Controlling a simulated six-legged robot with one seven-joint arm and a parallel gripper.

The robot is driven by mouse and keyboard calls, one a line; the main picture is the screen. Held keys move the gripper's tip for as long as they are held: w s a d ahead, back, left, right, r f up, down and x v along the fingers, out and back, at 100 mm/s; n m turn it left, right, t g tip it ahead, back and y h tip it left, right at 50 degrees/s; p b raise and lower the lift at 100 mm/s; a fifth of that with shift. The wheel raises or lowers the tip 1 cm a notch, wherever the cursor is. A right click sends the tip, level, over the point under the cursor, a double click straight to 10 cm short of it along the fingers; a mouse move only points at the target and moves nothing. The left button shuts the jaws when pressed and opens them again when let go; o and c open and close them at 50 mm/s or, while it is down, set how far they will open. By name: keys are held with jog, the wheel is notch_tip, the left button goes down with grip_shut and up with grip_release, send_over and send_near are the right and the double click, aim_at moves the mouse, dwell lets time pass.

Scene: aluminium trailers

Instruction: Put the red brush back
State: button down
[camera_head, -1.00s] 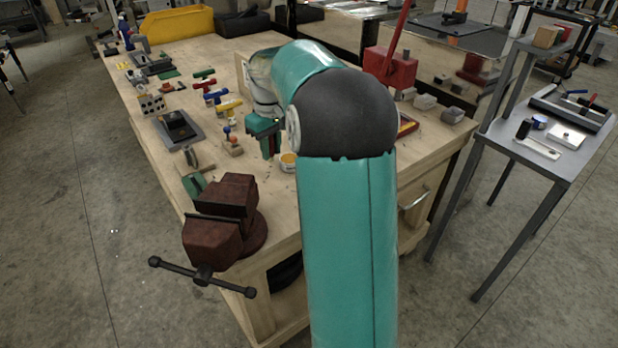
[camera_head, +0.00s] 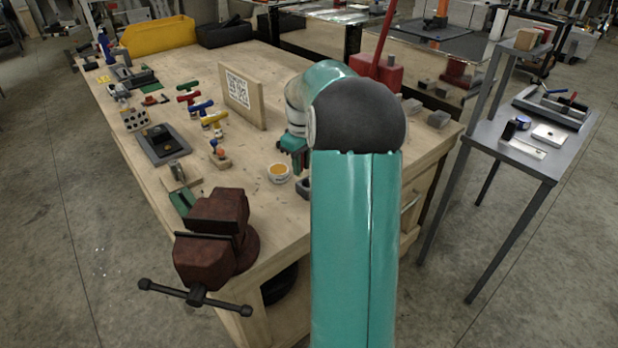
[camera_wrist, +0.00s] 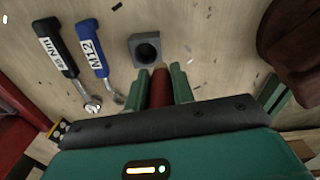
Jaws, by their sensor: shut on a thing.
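In the wrist view, my gripper (camera_wrist: 162,85) has its two green fingers on either side of a red, round-sided thing, which I take to be the red brush (camera_wrist: 161,92). A dark grey square block with a round hole (camera_wrist: 145,48) stands on the wooden bench just beyond the fingertips. The brush end appears close to its near edge; I cannot tell whether they touch. In the head view, my gripper (camera_head: 296,158) is above the bench, and the block (camera_head: 304,187) is partly hidden by my arm.
A dark red vise (camera_head: 215,240) sits at the bench's front corner. A black-handled wrench (camera_wrist: 54,48) and a blue-handled one (camera_wrist: 92,48) lie nearby. A coded board (camera_head: 243,96) stands behind.

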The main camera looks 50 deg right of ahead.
jog(key=shift+s+d+f, duration=0.2)
jog(key=shift+d+f, duration=0.25)
jog(key=shift+f, duration=0.2)
jog(key=shift+s+d+f, duration=0.15)
jog(key=shift+d+f, duration=0.3)
jog(key=shift+f, duration=0.15)
jog(key=f, duration=0.3)
jog(key=shift+d+f, duration=0.15)
jog(key=shift+d, duration=0.15)
jog(key=shift+s+f, duration=0.2)
jog(key=shift+f, duration=0.05)
jog(key=shift+f, duration=0.1)
